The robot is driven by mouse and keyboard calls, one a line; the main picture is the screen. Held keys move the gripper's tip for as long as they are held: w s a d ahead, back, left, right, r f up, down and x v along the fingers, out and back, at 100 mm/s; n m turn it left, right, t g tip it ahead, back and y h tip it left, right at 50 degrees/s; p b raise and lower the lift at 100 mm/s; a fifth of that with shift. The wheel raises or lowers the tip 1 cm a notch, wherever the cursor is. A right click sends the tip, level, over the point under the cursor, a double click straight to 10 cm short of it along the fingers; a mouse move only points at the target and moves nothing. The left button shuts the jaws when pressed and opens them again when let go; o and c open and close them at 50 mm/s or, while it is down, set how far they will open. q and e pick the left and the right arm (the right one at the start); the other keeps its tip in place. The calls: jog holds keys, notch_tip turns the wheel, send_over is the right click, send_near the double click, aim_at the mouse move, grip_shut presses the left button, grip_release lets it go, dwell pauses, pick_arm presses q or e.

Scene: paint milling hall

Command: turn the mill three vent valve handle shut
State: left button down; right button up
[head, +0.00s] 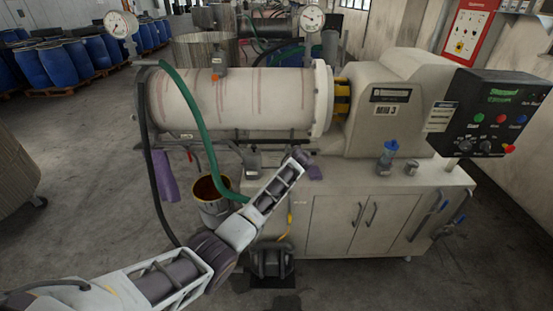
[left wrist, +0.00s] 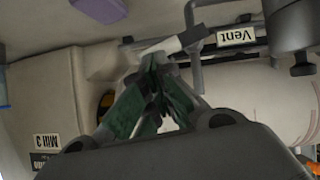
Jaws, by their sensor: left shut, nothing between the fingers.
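Mill three (head: 235,100) lies across the middle of the head view as a pale horizontal cylinder joined to a housing with a "Mill 3" plate. My left arm reaches in from the lower left, and its gripper (head: 300,156) is below the cylinder's right end. In the left wrist view a lever with a pale end and dark section (left wrist: 172,43), seemingly the vent valve handle, lies beside the "Vent" label (left wrist: 236,36). My left gripper (left wrist: 155,62) is shut and empty, its tips at the lever; whether they touch is unclear. I cannot make out the handle in the head view.
A control panel (head: 495,115) is at the right. A bucket (head: 212,203) and green hose (head: 195,110) are left of my arm.

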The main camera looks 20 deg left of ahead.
pick_arm(q)
jog(key=shift+d+f+b, duration=0.2)
jog(key=shift+f+b, duration=0.05)
jog(key=shift+b, duration=0.1)
pick_arm(e)
jog(key=shift+a+f, duration=0.15)
jog(key=shift+f, duration=0.25)
pick_arm(q)
jog(key=shift+w+d+f, duration=0.1)
jog(key=shift+w+d, duration=0.05)
pick_arm(e)
jog(key=shift+d+f, duration=0.15)
jog(key=shift+d, duration=0.1)
dwell(0.4)
jog(key=shift+a, duration=0.1)
